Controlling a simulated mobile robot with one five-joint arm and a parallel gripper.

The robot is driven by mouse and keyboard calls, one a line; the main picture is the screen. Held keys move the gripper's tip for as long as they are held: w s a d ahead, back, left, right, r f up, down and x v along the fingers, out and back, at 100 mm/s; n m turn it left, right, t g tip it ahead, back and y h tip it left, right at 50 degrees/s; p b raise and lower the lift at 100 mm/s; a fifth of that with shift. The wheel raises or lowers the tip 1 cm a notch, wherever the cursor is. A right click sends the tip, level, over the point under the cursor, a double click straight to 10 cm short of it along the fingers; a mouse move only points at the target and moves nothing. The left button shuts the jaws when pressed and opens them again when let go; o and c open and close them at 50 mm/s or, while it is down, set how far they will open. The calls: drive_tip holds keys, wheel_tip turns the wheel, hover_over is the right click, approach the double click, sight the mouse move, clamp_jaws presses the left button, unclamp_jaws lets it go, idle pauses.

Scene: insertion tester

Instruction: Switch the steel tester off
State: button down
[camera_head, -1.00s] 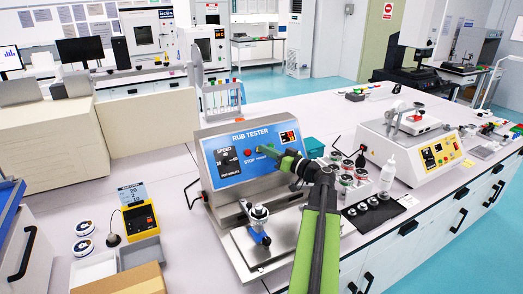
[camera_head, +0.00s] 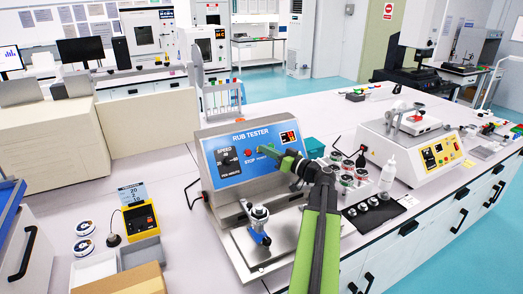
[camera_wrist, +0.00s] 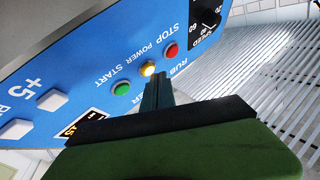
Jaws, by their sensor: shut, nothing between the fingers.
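The steel rub tester (camera_head: 213,160) stands on the bench with a tilted blue panel facing me. In the wrist view the closed fingertips (camera_wrist: 157,80) are right beside the power button. I cannot tell whether they touch it.
A clamp and blue part (camera_head: 259,230) sit on the tester's steel base. A yellow meter (camera_head: 140,219) stands left.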

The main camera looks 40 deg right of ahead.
idle(0.4)
drive_tip(key=shift+w+d+f+b, duration=0.15)
drive_tip(key=shift+w+f+b, duration=0.15)
drive_tip(key=shift+w, duration=0.1)
drive_tip(key=shift+s+r, duration=0.1)
drive_tip(key=shift+r, duration=0.05)
drive_tip(key=shift+s+r+p, duration=0.15)
drive_tip(key=shift+s+p, duration=0.1)
drive_tip(key=shift+p, duration=0.05)
drive_tip(key=s+a+r+p, duration=0.1)
drive_tip(key=s+r+p, duration=0.2)
drive_tip(key=s, duration=0.1)
drive_tip(key=shift+s+a+r, duration=0.2)
drive_tip(key=shift+s+a, duration=0.2)
drive_tip(key=shift+f, duration=0.1)
idle(0.4)
